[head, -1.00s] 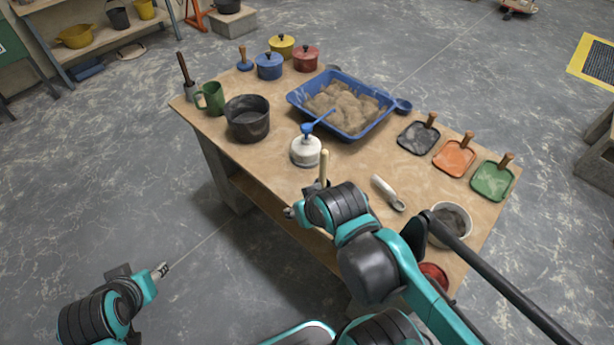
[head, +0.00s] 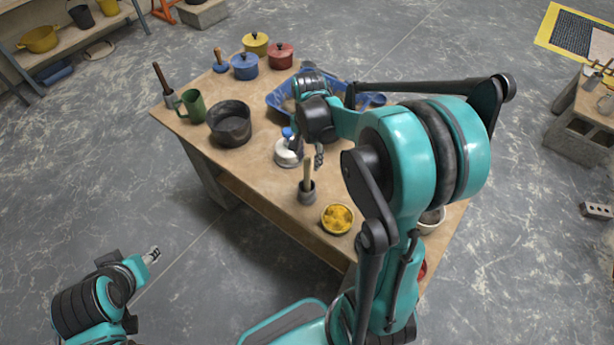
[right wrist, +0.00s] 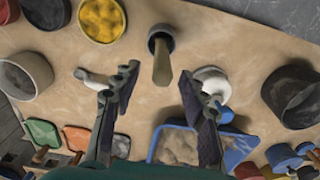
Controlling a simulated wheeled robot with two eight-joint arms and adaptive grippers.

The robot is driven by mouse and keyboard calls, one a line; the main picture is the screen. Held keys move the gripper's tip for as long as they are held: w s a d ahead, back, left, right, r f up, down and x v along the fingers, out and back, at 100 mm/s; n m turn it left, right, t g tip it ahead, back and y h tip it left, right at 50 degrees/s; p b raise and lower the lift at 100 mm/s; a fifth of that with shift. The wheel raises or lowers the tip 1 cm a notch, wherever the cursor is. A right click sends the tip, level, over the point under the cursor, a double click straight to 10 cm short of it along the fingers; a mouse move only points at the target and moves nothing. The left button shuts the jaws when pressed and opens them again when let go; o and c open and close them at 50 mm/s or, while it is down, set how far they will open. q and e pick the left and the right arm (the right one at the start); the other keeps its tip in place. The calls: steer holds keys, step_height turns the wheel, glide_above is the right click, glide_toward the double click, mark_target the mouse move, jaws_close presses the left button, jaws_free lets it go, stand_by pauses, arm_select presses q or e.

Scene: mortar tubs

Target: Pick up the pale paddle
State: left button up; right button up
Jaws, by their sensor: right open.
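The pale paddle (head: 308,173) is a light wooden stick standing upright in a small dark holder (head: 307,194) near the table's front edge. In the right wrist view the paddle (right wrist: 162,62) points towards the camera, centred between the fingers, with its holder (right wrist: 160,34) beyond. My right gripper (head: 318,155) is open and empty, just above and behind the paddle in the head view. In the right wrist view its two fingers (right wrist: 158,82) are spread wide on either side; contact with the paddle cannot be told. My left gripper (head: 152,256) hangs left of the table; its opening is too small to judge.
A white canister with a blue top (head: 287,155) stands close behind the paddle. A yellow-filled bowl (head: 338,218) is in front right of it, a dark pot (head: 230,123) at left. My right arm hides much of the blue tray (head: 279,99) and table's right side.

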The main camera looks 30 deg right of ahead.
mark_target(307, 171)
steer(key=f, duration=0.1)
steer(key=f+b, duration=0.1)
steer(key=f, duration=0.3)
steer(key=shift+a+b, duration=0.3)
steer(key=shift+b, duration=0.05)
steer(key=shift+f, duration=0.65)
jaws_close()
